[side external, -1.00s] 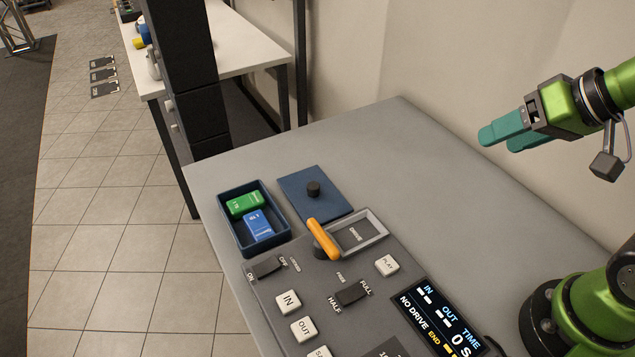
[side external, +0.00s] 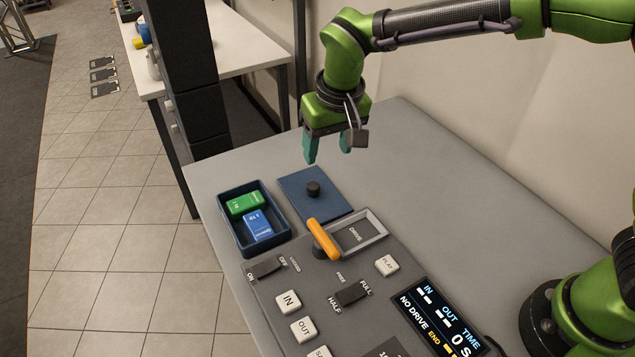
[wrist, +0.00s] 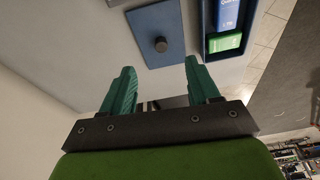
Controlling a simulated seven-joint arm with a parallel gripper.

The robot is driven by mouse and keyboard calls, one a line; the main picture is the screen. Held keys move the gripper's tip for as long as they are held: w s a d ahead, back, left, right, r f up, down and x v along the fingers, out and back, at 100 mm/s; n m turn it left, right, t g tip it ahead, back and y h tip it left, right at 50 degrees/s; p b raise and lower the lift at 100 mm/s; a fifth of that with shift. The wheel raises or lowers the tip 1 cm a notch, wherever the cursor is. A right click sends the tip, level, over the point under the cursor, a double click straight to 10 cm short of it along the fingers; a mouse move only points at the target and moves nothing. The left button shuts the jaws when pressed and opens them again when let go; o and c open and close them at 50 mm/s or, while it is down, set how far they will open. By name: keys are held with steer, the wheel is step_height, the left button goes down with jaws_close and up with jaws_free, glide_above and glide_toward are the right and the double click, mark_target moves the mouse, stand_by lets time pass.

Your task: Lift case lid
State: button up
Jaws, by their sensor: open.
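The case lid (side external: 300,186) is a flat blue panel with a round black knob (side external: 313,188), lying on the grey table beside the case. The case (side external: 284,232) is an open dark blue box holding a green block (side external: 245,203) and a blue block (side external: 258,225). My gripper (side external: 328,152) is open and empty, pointing down above and behind the lid. In the wrist view the lid (wrist: 150,30) and its knob (wrist: 161,45) lie ahead of the two teal fingers (wrist: 158,82), and part of the case shows at the upper right.
A grey control panel (side external: 325,280) with an orange lever (side external: 322,238), white buttons and a "NO DRIVE" screen (side external: 440,322) stands in front of the lid. A dark post (side external: 185,70) rises at the table's back left corner.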

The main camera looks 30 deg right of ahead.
steer(key=w+r+m, duration=0.1)
steer(key=w+r, duration=0.1)
steer(key=w, duration=0.1)
glide_toward(313, 185)
steer(key=shift+t, duration=0.3)
steer(key=x, duration=0.8)
steer(key=shift+s+f, duration=0.2)
steer(key=shift+f, duration=0.2)
jaws_close()
